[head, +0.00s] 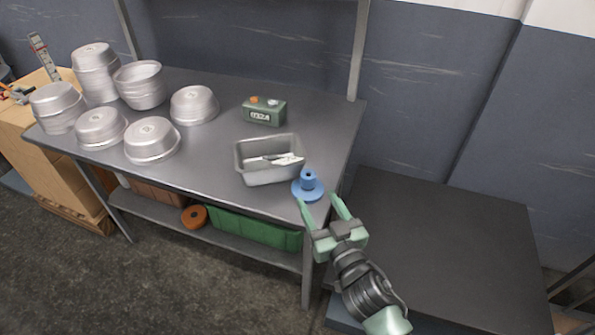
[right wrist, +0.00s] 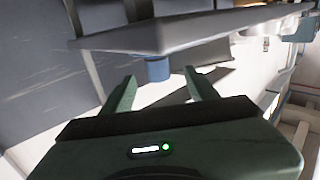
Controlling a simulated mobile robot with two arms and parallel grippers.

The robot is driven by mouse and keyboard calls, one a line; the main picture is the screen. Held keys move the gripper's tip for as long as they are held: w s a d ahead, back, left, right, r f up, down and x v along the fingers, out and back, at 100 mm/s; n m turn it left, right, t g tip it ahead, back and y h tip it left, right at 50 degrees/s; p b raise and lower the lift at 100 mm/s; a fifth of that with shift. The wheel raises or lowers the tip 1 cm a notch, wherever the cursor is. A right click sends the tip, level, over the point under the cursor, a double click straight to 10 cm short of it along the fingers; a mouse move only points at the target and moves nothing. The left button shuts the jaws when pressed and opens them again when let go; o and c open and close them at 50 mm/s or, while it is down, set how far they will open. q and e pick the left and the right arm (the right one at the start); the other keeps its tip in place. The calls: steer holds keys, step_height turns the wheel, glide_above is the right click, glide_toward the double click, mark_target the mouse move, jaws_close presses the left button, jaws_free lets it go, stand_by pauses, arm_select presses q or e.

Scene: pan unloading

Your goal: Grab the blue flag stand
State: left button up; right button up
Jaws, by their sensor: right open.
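The blue flag stand (head: 308,184) is a short blue cylinder on a round blue base. It stands upright near the right front corner of the metal table (head: 222,150), beside the grey bin. My right gripper (head: 322,203) is open, with its green fingers pointing toward the stand from the front right. The fingers look apart from it, with nothing between them. In the right wrist view a blue cylinder (right wrist: 158,69), likely the stand, shows ahead between and beyond the two fingertips (right wrist: 160,84). My left gripper is not in view.
A grey bin (head: 240,160) with pale flat items stands left of the stand. A green box (head: 264,112) sits behind it. Several metal pans (head: 152,140) fill the table's left half. A dark low platform (head: 440,245) lies to the right.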

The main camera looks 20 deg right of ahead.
mark_target(311, 183)
steer(key=shift+w+r, duration=0.3)
steer(key=shift+w, duration=0.1)
steer(key=shift+w+r, duration=0.1)
steer(key=shift+w, duration=0.25)
steer(key=w, duration=0.3)
steer(key=shift+w+p, duration=0.3)
steer(key=shift+p, duration=0.1)
steer(key=shift+w+a, duration=0.15)
steer(key=shift+w, duration=1.3)
steer(key=c, duration=1.1)
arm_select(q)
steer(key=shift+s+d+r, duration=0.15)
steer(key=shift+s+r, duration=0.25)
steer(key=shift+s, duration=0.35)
arm_select(e)
jaws_close()
